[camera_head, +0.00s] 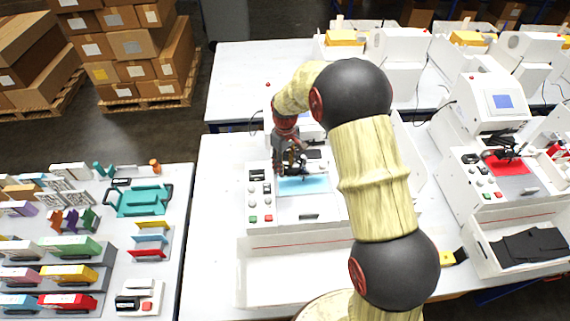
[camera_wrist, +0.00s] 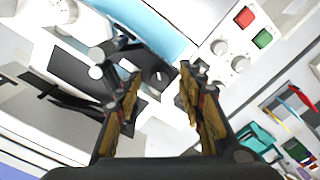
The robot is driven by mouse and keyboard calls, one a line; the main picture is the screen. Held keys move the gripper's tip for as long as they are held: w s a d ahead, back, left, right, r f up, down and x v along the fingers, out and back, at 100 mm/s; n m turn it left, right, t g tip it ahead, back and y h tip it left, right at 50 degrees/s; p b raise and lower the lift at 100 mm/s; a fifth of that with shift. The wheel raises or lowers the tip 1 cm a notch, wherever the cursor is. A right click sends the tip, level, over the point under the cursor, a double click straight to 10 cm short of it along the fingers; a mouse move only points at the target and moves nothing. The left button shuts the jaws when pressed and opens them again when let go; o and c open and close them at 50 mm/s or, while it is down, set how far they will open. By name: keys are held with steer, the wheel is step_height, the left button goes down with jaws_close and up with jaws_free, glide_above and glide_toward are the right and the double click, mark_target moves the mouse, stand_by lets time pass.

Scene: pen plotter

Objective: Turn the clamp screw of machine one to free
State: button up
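The plotter beneath my arm has a white body (camera_head: 258,222) and a light-blue sheet (camera_head: 305,187) on its bed. In the wrist view a black pen carriage (camera_wrist: 85,72) crosses beside the blue sheet (camera_wrist: 150,28). A small dark round knob with a pale line (camera_wrist: 158,77), which looks like the clamp screw, shows between my fingertips. My gripper (camera_wrist: 160,80) is open, its fingers apart on either side of the knob in the picture. I cannot tell whether they touch it. In the head view my gripper (camera_head: 290,160) is over the carriage, which it partly hides.
The plotter's panel has a red button (camera_wrist: 245,17), a green button (camera_wrist: 262,38) and grey knobs (camera_wrist: 219,47). A second plotter with a red sheet (camera_head: 512,165) stands to the right. A side table with a teal tray (camera_head: 140,201) and several racks is at left.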

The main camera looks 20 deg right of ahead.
step_height(320, 180, up, 12)
stand_by(0.5)
stand_by(0.5)
